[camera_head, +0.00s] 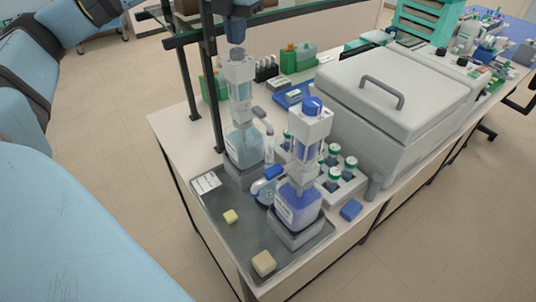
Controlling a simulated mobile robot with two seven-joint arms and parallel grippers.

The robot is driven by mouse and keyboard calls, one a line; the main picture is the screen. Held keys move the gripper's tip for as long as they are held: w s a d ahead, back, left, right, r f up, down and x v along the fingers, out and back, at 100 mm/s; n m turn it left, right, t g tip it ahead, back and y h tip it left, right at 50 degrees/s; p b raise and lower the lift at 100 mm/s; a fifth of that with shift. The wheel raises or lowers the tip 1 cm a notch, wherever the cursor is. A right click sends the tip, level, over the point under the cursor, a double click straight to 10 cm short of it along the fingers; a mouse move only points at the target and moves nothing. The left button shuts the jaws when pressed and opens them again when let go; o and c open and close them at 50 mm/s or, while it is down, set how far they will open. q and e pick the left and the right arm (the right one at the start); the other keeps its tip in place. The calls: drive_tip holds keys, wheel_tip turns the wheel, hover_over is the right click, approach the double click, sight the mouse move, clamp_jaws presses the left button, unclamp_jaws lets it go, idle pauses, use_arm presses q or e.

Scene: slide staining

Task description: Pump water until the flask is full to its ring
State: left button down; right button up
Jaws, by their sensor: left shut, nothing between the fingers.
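A clear bottle-top pump (240,92) sits on a bottle of pale liquid (244,146) standing on a grey block. Its spout (262,118) points right and forward. Below it is a clear flask (268,150) with a narrow neck. Its lower part is partly covered by the second pump's blue-tipped spout, and its ring and liquid level are too small to tell. My left gripper (236,36) comes down from the top edge, shut, just over the top of the clear pump's plunger. Whether it touches the plunger I cannot tell. My right gripper is not in view.
A second pump (308,135) with blue liquid stands in front, on a grey tray (220,235) with two yellowish blocks. A large grey lidded machine (400,95) fills the right. A dark post (212,80) stands close left.

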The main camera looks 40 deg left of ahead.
use_arm(q)
drive_tip(key=shift+f+b, duration=0.75)
drive_tip(key=shift+f, duration=0.6)
idle(0.3)
drive_tip(key=shift+r+p, duration=1.05)
drive_tip(key=shift+r, duration=0.6)
drive_tip(key=shift+r, duration=0.1)
wheel_tip(320, 180, up, 5)
drive_tip(key=p, duration=0.3)
drive_tip(key=shift+p, duration=0.35)
